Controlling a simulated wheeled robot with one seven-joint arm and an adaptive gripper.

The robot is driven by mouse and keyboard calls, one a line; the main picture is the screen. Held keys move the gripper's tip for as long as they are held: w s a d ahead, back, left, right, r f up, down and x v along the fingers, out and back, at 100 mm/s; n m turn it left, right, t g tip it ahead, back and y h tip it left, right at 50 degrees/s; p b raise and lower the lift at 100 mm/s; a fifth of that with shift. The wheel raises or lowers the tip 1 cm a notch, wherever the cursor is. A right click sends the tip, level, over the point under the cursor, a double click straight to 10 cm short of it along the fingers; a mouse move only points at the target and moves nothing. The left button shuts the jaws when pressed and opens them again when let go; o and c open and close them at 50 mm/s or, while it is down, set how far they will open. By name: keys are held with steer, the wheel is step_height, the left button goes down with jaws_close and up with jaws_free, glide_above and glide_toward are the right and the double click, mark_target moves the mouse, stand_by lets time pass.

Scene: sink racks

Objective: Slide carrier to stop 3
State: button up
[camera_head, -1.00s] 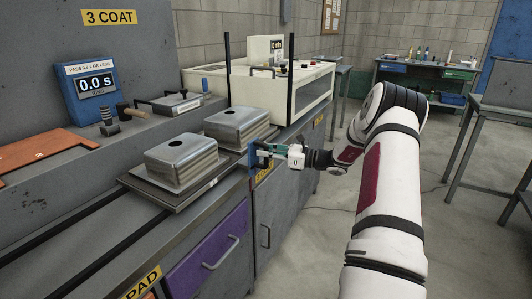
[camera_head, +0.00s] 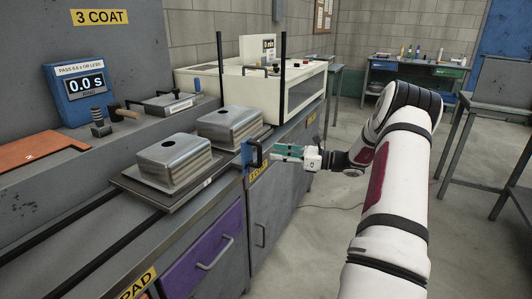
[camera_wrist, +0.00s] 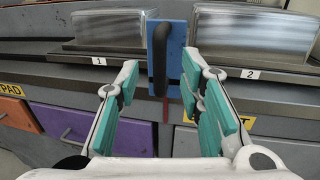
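The carrier (camera_head: 150,193) is a dark flat plate on rails along the bench, bearing two metal sinks, the nearer one (camera_head: 172,160) and the farther one (camera_head: 230,124). In the wrist view the sinks are labelled 1 and 2. A blue plate (camera_head: 247,153) with a black upright handle (camera_head: 259,154) stands on the carrier's front edge; in the wrist view the handle (camera_wrist: 160,58) is between the sinks. My gripper (camera_head: 276,152) is open and empty, in front of the handle and apart from it. In the wrist view its teal-padded fingers (camera_wrist: 160,80) stand either side of the handle.
A "3 COAT" sign (camera_head: 100,17) is on the back panel, above a blue timer (camera_head: 80,84) reading 0.0 s. A white glazed cabinet (camera_head: 255,90) stands beyond the far sink. A purple drawer (camera_head: 205,255) is below.

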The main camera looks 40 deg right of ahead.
steer(key=shift+v, duration=2.4)
